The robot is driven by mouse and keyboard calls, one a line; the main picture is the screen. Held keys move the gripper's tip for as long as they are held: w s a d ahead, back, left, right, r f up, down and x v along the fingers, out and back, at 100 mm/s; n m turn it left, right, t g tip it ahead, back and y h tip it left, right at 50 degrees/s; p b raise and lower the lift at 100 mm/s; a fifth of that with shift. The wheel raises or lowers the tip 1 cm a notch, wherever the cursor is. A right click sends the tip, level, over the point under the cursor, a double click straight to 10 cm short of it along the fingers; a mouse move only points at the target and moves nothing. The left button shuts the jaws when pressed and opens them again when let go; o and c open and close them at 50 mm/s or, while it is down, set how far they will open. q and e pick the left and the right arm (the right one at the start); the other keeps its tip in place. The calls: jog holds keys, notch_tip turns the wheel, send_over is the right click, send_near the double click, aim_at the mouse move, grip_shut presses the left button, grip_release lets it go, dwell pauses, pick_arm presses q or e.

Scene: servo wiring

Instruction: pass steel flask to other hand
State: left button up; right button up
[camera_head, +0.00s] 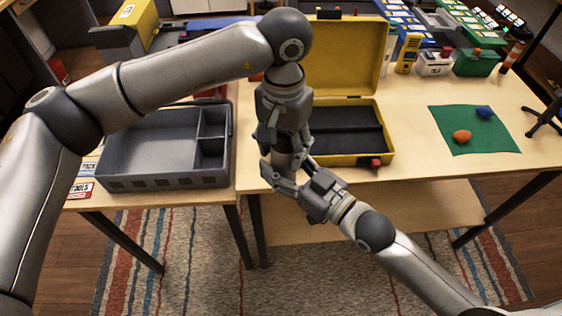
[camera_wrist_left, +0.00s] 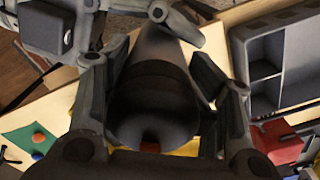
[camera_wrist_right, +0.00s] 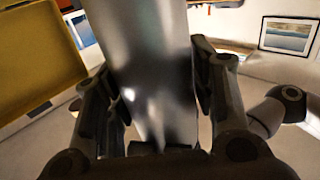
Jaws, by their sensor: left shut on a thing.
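My left gripper (camera_head: 284,140) points down and is shut on the steel flask (camera_head: 283,160), holding it in the air in front of the table's front edge. In the left wrist view the flask (camera_wrist_left: 152,85) lies between both fingers, with a dark band around it. My right gripper (camera_head: 287,172) comes in from the lower right, its fingers open on both sides of the flask's lower part. In the right wrist view the shiny flask body (camera_wrist_right: 145,60) stands between the fingers, which look slightly apart from it. The flask's upper part is hidden by my left gripper.
A yellow open case (camera_head: 385,150) stands behind the grippers. A grey compartment tray (camera_head: 150,182) is at left. A green mat (camera_head: 490,138) with an orange and a blue lump lies at right.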

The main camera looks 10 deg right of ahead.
pick_arm(q)
jog(key=shift+d, duration=0.15)
pick_arm(e)
jog(key=shift+s+a, duration=0.1)
jog(key=c, duration=0.7)
pick_arm(q)
jog(key=o, duration=1.1)
jog(key=shift+c, duration=0.2)
pick_arm(e)
jog(key=shift+r, duration=0.15)
pick_arm(q)
jog(key=o, duration=0.4)
jog(key=shift+r, duration=0.1)
